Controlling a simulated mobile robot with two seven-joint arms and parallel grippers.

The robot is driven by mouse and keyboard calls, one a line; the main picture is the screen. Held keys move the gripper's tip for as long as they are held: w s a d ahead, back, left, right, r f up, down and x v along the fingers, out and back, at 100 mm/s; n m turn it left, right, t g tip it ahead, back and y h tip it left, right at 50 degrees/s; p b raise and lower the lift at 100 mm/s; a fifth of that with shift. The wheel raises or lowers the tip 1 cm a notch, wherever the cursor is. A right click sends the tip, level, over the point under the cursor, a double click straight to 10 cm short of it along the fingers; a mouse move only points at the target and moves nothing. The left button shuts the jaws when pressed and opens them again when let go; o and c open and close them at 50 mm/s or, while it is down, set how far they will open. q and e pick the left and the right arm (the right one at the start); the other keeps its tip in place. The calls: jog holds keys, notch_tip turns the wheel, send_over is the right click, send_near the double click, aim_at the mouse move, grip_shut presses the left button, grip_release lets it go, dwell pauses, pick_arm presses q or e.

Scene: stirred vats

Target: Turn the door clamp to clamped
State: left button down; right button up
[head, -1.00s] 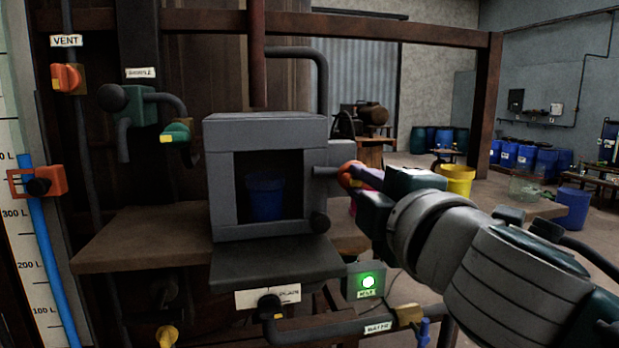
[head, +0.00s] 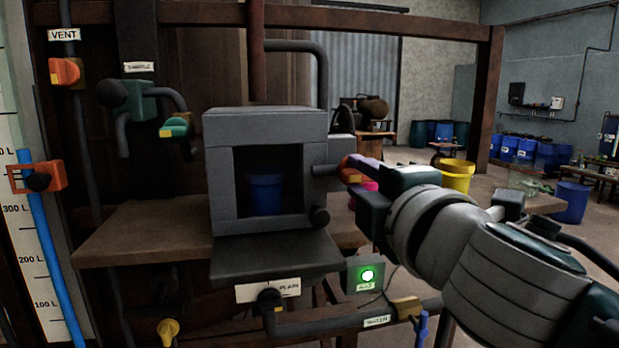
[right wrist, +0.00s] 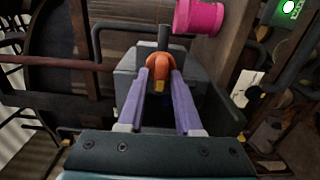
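The door clamp (head: 348,169) is an orange knob with a yellow mark, on a short grey stem at the right side of the grey box (head: 225,205). The box has a dark front opening with a blue container (head: 265,193) inside. My right gripper (head: 360,172) reaches the clamp from the right. In the right wrist view the clamp (right wrist: 160,62) sits between the tips of my purple fingers (right wrist: 160,75), which appear to touch both its sides. The yellow mark faces my gripper there. My left gripper is not in view.
A pink container (head: 367,193) stands behind the gripper, and a yellow bucket (head: 457,173) stands farther right. A shelf (head: 140,232) extends left of the box.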

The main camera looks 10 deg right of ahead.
jog(key=shift+o, duration=0.9)
jog(key=shift+s, duration=0.1)
jog(key=shift+s+f, duration=0.1)
jog(key=shift+s, duration=0.2)
jog(key=s+b, duration=0.4)
jog(key=s, duration=0.5)
jog(key=shift+d, duration=0.2)
